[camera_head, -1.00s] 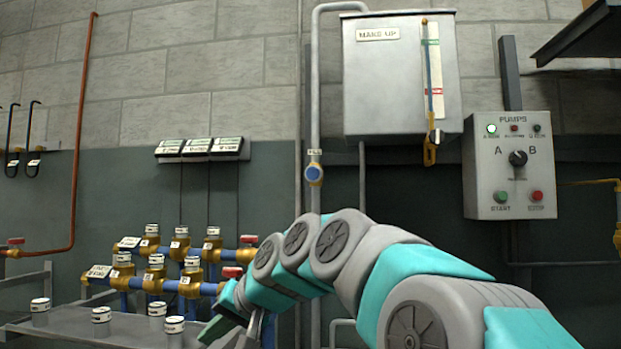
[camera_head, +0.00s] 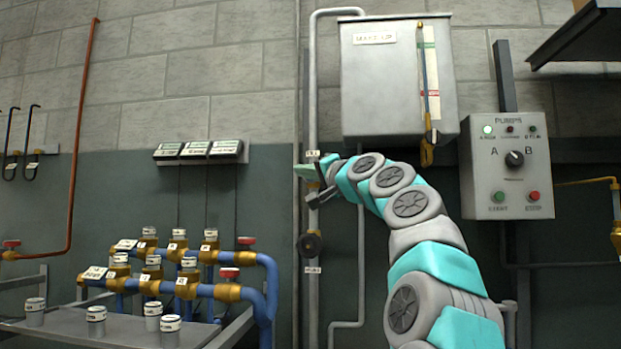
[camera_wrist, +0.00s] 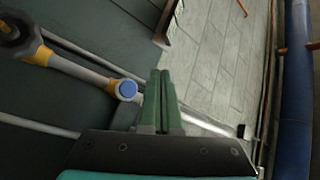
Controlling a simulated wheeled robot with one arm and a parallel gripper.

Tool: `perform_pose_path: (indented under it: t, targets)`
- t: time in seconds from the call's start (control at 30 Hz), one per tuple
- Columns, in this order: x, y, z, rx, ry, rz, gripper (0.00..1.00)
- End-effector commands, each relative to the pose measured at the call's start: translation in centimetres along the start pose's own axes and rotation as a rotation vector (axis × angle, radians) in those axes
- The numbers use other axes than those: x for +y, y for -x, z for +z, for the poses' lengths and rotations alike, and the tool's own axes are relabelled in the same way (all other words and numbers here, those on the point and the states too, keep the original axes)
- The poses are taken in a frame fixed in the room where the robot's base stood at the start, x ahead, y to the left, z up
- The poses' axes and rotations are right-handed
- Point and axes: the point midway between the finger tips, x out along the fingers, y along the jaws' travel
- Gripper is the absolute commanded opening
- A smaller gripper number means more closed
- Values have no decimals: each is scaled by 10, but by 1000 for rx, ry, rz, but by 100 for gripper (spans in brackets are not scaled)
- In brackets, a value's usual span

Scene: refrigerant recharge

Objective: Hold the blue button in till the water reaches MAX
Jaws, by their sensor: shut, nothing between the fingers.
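The blue button (camera_wrist: 127,88) sits on a yellow-collared fitting of the grey fill pipe (camera_wrist: 88,72) in the wrist view. In the head view my gripper hides it. My gripper (camera_wrist: 163,76) is shut and empty, its green fingertips together just right of the button in the wrist view; whether they touch it I cannot tell. In the head view my gripper (camera_head: 303,172) is in front of the vertical pipe. The grey MAKE UP tank (camera_head: 380,85) carries a sight glass (camera_head: 424,75) with a green label above and a red label below; the water level is too small to read.
A dark round valve (camera_head: 311,244) is on the pipe below my gripper. The PUMPS box (camera_head: 508,165) hangs at right, its leftmost lamp lit. Blue pipes (camera_head: 262,262) with brass valves and a bench (camera_head: 70,325) with several white-topped cylinders stand at lower left.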

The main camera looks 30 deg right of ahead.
Motion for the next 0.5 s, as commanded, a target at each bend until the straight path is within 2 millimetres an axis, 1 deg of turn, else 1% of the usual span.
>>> perform_pose_path:
  t: [0.03,0.13,0.5]
  targets:
    - [-1,1,-5,13,-1,-7,0]
    - [-3,3,-11,26,-3,-15,0]
    - [-3,2,-12,26,-3,-16,0]
